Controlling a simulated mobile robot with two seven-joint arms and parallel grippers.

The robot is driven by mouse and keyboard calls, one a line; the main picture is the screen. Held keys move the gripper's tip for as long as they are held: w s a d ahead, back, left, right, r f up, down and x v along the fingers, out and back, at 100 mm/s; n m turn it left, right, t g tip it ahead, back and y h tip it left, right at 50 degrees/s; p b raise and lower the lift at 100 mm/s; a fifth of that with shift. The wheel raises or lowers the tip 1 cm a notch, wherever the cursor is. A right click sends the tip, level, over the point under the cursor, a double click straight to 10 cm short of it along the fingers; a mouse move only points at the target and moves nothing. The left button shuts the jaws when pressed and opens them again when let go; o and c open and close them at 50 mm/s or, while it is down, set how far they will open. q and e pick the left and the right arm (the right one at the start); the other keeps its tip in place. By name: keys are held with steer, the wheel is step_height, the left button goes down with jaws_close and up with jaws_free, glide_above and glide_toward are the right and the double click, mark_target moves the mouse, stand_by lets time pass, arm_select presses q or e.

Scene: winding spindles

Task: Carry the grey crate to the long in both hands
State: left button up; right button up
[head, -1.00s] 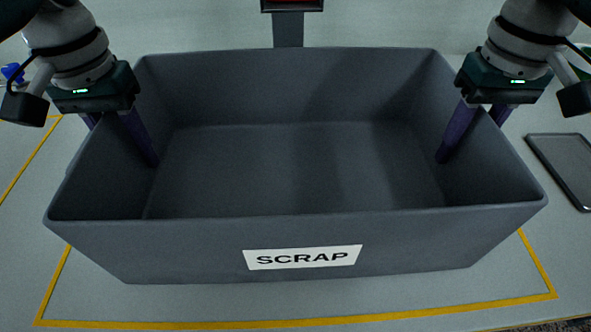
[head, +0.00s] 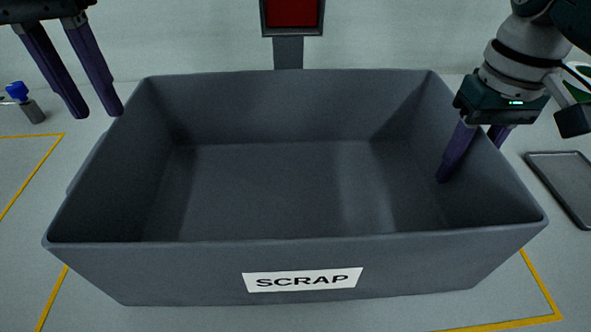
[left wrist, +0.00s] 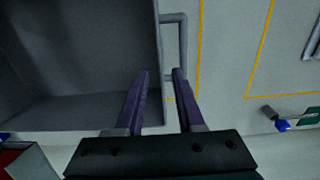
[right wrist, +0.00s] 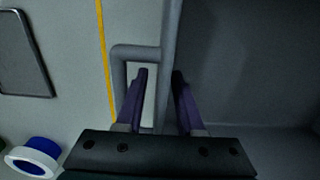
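The grey crate (head: 200,272), labelled SCRAP, stands upright and empty on the pale surface, within a yellow outline. It fills the middle of the head view. My left gripper (head: 97,115) is open and empty, raised above the crate's far left corner. In the left wrist view its fingers (left wrist: 160,72) point toward the crate's side handle (left wrist: 184,50) and rim, apart from both. My right gripper (head: 470,160) straddles the crate's right wall. In the right wrist view one finger is at the handle (right wrist: 118,65) opening and one inside the crate, with a gap beside the wall.
A dark tray (head: 568,185) lies right of the crate. A post with a red panel (head: 291,12) rises behind the crate.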

mark_target(482, 130)
step_height(482, 130, up, 10)
steer(key=shift+r, duration=0.1)
steer(key=shift+w+d+r, duration=0.15)
steer(key=shift+w+r, duration=0.1)
steer(key=shift+s+r, duration=0.15)
steer(key=shift+r, duration=0.45)
steer(key=shift+s, duration=0.1)
